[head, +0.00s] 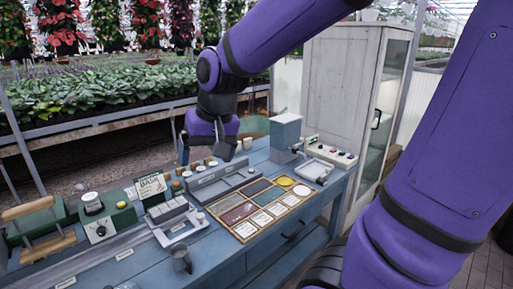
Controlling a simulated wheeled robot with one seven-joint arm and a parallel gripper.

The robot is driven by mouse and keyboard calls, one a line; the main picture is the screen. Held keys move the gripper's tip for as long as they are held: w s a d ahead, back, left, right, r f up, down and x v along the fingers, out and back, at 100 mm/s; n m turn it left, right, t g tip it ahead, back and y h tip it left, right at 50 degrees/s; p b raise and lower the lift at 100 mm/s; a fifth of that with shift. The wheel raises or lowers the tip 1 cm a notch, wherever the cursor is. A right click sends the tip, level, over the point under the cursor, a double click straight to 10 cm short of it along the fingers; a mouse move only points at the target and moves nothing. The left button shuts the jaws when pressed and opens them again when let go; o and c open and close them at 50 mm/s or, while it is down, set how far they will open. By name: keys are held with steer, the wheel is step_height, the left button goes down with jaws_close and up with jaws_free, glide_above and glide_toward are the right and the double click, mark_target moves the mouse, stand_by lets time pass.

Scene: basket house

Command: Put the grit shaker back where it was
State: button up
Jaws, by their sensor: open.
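My gripper (208,152) hangs over the far side of the blue workbench (150,262), pointing down. It is open. Just below and in front of it stands a row of small jars or shakers with pale and brown tops (199,166). They are too small for me to tell which one is the grit shaker. I see nothing held between the fingers, though the purple hand hides part of the far side of the bench.
A grey rack (222,182) and a wooden tray of coloured sections (262,207) lie mid-bench. A metal cup (180,260) stands near the front edge. A grey-blue box device (285,132) is at right, a green scale (105,222) at left. A tall cabinet (340,85) stands behind.

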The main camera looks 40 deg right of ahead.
steer(key=s+d+r+n+t, duration=0.1)
steer(key=s+r, duration=0.1)
steer(key=s, duration=0.4)
steer(key=s+d+r+n+h, duration=0.1)
steer(key=s+r, duration=0.2)
steer(key=s, duration=0.4)
steer(key=shift+d+n+t, duration=0.15)
steer(key=shift+n+t, duration=0.25)
